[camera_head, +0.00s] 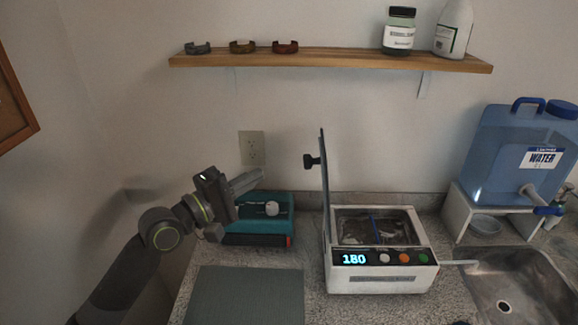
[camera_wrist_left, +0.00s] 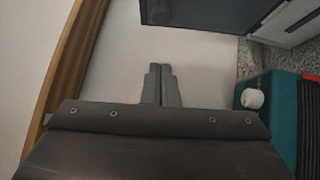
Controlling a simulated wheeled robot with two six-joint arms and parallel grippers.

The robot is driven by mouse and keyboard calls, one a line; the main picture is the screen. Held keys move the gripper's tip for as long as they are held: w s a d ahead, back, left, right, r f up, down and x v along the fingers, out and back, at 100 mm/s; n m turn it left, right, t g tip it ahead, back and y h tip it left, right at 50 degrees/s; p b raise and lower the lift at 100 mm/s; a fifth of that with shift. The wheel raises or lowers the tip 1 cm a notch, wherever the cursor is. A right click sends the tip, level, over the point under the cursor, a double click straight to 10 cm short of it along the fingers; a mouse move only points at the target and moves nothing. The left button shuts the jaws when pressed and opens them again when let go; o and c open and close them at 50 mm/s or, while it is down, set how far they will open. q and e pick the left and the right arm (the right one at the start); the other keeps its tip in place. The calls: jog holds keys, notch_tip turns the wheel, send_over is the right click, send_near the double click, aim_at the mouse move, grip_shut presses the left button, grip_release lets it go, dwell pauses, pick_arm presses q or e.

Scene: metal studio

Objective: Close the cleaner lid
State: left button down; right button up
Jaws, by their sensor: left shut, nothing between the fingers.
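The cleaner (camera_head: 382,282) is a white box with a display reading 180 and several round buttons, on the counter right of centre. Its lid (camera_head: 324,180) stands upright along the left side, open, with a dark knob (camera_head: 311,161) facing left. The open basin (camera_head: 375,228) shows a blue item inside. My left gripper (camera_head: 256,178) is shut and empty, above the teal device and left of the lid, apart from it. In the left wrist view its fingers (camera_wrist_left: 161,85) are together, and the dark lid (camera_wrist_left: 205,12) shows at the top. My right gripper is not in view.
A teal device (camera_head: 265,228) with a white knob sits left of the cleaner. A grey mat (camera_head: 247,296) lies in front. A sink (camera_head: 510,290) and blue water jug (camera_head: 520,150) are at right. A wooden shelf (camera_head: 330,61) with bottles and rings is above.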

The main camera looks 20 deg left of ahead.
pick_arm(q)
jog(key=w+d+p, duration=0.2)
jog(key=w+d, duration=0.3)
jog(key=d, duration=0.1)
jog(key=shift+w+d+r, duration=0.15)
jog(key=shift+d+r, duration=0.1)
jog(key=shift+r, duration=0.2)
jog(key=shift+w+r+p, duration=0.1)
jog(key=shift+p, duration=0.25)
